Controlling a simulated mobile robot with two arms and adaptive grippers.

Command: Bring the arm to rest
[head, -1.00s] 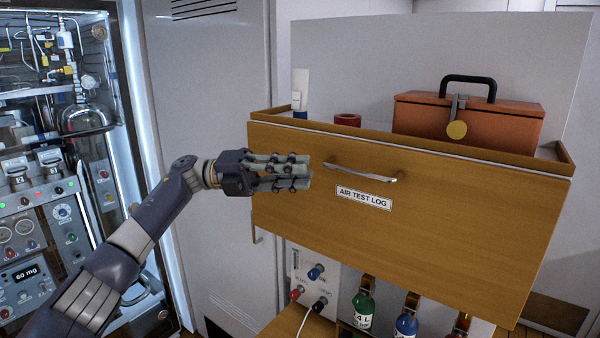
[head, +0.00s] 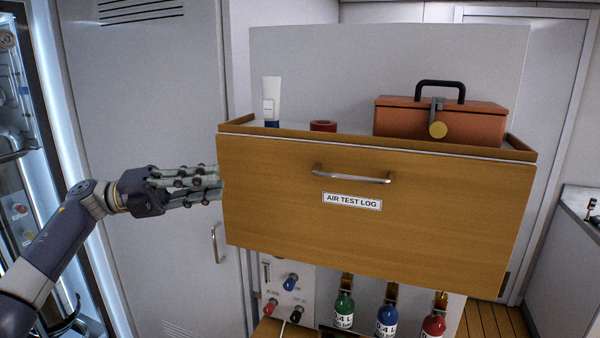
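My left arm (head: 38,262) comes in from the lower left in the head view. My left gripper (head: 220,183) points right, with its fingers extended and a gap between the upper and lower ones. It appears open, with nothing between the fingers. Its fingertips are at the left edge of the wooden drawer front (head: 270,215) in the picture; I cannot tell whether they touch it. They are well left of the metal handle (head: 350,176). My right gripper is not in view.
The label (head: 352,201) reads AIR TEST LOG. A lit cabinet (head: 55,150) stands left.

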